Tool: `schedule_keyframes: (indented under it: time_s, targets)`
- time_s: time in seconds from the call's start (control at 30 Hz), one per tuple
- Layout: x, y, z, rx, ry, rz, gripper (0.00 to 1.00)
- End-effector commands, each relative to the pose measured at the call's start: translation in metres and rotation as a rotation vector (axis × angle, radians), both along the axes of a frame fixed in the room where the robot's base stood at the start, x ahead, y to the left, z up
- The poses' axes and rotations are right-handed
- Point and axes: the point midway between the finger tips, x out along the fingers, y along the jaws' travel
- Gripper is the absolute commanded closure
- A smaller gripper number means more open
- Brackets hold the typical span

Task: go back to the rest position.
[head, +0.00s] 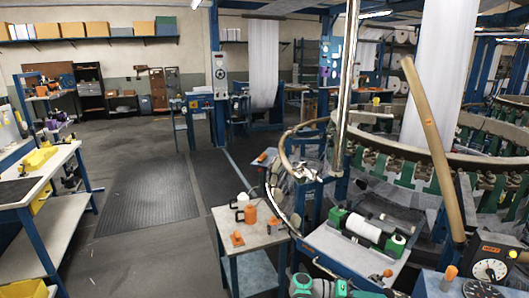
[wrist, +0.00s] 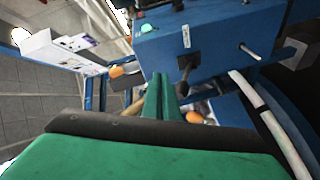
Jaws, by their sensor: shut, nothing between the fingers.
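My gripper (wrist: 162,98) shows in the wrist view as two narrow green fingers side by side, shut, with nothing seen between them. They point toward a blue machine housing (wrist: 215,35) with a dark rod end near the fingertips. I cannot tell whether the fingers touch the housing. In the head view, green and white parts of my arm show at the bottom edge; the fingers cannot be made out there.
The circular loom (head: 400,140) fills the right, with a tan tube (head: 430,135) leaning on it. A small table (head: 252,240) holds orange items and a white jug. A workbench (head: 40,180) stands left. The floor around the dark mat (head: 148,195) is clear.

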Motion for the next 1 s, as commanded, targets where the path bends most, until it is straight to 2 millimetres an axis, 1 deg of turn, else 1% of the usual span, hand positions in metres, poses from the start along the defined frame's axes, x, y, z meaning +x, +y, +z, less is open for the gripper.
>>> schedule_keyframes:
  time_s: [0.03, 0.17, 0.37, 0.47, 0.57, 0.6, 0.67, 0.7, 0.77, 0.8, 0.9, 0.97, 1.0]
  targets:
    - [0.000, 0.004, -0.010, 0.016, 0.003, 0.016, 1.00]
    - [0.001, 0.018, -0.035, 0.061, 0.012, 0.063, 1.00]
    - [-0.002, 0.047, -0.085, 0.150, 0.025, 0.153, 1.00]
    - [-0.007, 0.064, -0.117, 0.208, 0.032, 0.207, 1.00]
    - [-0.017, 0.087, -0.157, 0.285, 0.037, 0.273, 1.00]
    - [-0.022, 0.099, -0.175, 0.322, 0.038, 0.304, 1.00]
    - [-0.032, 0.118, -0.201, 0.377, 0.036, 0.355, 1.00]
    - [-0.038, 0.131, -0.218, 0.413, 0.033, 0.387, 1.00]
    - [-0.049, 0.151, -0.241, 0.467, 0.028, 0.436, 1.00]
    - [-0.057, 0.165, -0.256, 0.503, 0.024, 0.468, 1.00]
    - [-0.078, 0.200, -0.286, 0.585, 0.008, 0.546, 1.00]
    - [-0.093, 0.220, -0.302, 0.633, -0.006, 0.590, 1.00]
    - [-0.102, 0.234, -0.311, 0.664, -0.017, 0.619, 1.00]
